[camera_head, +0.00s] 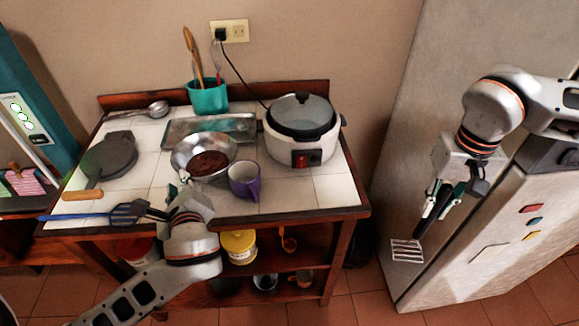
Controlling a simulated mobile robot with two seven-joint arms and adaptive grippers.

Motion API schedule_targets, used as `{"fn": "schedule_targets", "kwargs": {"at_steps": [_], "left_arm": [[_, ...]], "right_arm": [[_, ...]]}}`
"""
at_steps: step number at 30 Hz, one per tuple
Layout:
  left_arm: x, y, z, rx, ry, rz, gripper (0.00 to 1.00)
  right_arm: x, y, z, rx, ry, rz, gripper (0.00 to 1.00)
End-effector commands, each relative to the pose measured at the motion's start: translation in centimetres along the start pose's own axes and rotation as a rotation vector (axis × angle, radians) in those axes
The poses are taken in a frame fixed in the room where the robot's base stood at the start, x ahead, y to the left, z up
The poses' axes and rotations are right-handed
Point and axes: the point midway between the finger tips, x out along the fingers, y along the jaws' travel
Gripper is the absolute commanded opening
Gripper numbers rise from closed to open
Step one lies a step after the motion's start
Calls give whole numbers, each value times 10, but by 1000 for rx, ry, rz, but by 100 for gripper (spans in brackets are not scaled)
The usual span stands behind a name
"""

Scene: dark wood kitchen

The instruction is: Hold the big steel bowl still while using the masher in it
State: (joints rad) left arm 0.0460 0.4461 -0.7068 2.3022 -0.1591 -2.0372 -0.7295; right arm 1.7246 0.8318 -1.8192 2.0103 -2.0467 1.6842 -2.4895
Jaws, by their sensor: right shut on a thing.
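The big steel bowl (187,149) stands on the tiled table top, with a brown mass inside. My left gripper (173,193) is at the bowl's near left side, close to its rim. Its fingers are partly hidden by its own body, and I cannot tell whether they touch the bowl. My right gripper (437,200) is far to the right, in front of the fridge, well away from the bowl. It is shut on the masher (407,250), whose pale slotted head hangs down below the gripper.
A purple mug (244,181) stands close to the bowl's right, with a white cooker (302,145) beyond it. A metal tray (222,127) lies behind the bowl. A dark pan (109,154) and a blue-handled spatula (85,215) lie left. The fridge (478,190) stands right.

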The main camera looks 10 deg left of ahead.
Motion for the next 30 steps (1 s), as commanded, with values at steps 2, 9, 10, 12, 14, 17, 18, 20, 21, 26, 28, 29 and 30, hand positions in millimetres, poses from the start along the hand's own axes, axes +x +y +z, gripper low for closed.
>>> {"fn": "schedule_targets", "kwargs": {"at_steps": [2, 9, 10, 12, 14, 17, 18, 20, 21, 26, 28, 29, 30], "left_arm": [[14, 0, 2, 2, -5, -1, 23], [58, 0, 3, 2, -6, 0, 23], [63, 0, 2, 2, -5, 0, 23], [73, 0, 2, 1, -5, -1, 23], [81, 0, 2, 1, -3, 0, 23], [91, -1, 2, 0, -3, -1, 23], [94, 0, 1, 0, -3, -1, 23], [98, 0, 1, -1, -2, -1, 23], [99, 0, 1, -1, -2, -1, 23], [101, 0, 0, -2, -1, -1, 23], [101, 0, 0, -2, -1, -1, 23], [101, 0, 0, -2, -1, -1, 23], [101, 0, 0, -2, -1, -1, 23]], "right_arm": [[-1, 0, 0, 0, 0, 0, 0], [-2, 0, 0, 0, 0, 0, 0], [-2, 0, 0, 0, 0, 0, 0], [-2, 0, 0, 0, 0, 0, 0], [-2, 0, 0, 0, 0, 0, 0], [-3, 0, 0, 0, 0, 0, 0], [-3, 0, 0, 0, 0, 0, 0], [-3, 0, 0, 0, 0, 0, 0], [-3, 0, 0, 0, 0, 0, 0], [-3, 0, 0, 0, 0, 0, 0], [-3, 0, 0, 0, 0, 0, 0], [-3, 0, 0, 0, 0, 0, 0], [-3, 0, 0, 0, 0, 0, 0]]}}
